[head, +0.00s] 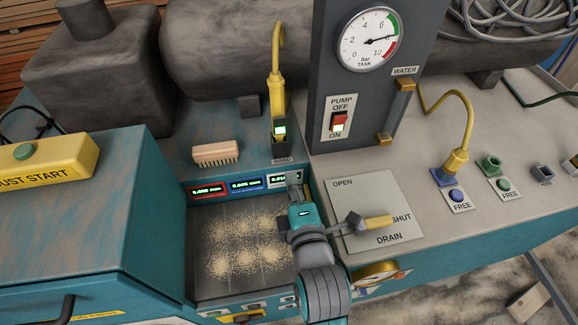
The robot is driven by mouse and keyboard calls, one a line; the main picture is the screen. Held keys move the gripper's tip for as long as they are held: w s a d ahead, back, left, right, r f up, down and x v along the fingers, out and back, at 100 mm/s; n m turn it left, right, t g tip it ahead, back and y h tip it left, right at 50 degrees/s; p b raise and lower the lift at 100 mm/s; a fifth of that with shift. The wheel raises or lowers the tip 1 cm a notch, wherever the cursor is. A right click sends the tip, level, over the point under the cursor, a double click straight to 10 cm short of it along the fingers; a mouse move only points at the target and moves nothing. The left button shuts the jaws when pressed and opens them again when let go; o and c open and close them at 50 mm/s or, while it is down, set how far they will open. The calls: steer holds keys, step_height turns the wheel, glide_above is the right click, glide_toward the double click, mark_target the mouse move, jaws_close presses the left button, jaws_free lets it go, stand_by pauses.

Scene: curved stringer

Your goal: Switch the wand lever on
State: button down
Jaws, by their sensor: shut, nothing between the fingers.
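The yellow wand (275,92) stands upright at the back, its hose hooked over at the top. My gripper (295,179) is shut and empty, in front of and below the wand label, over the right end of the display row. It appears apart from the wand; its fingertips are small and partly hidden.
A wooden brush (215,152) lies left of the wand. A gauge panel (365,70) with a pump switch (338,122) stands right. The drain handle (368,222) is close right of my arm. A tray (212,288) with grainy piles lies below left.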

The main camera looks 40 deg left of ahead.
steer(key=shift+f+v, duration=0.2)
steer(key=shift+v, duration=0.6)
steer(key=shift+f+v, duration=0.2)
steer(key=shift+v, duration=0.65)
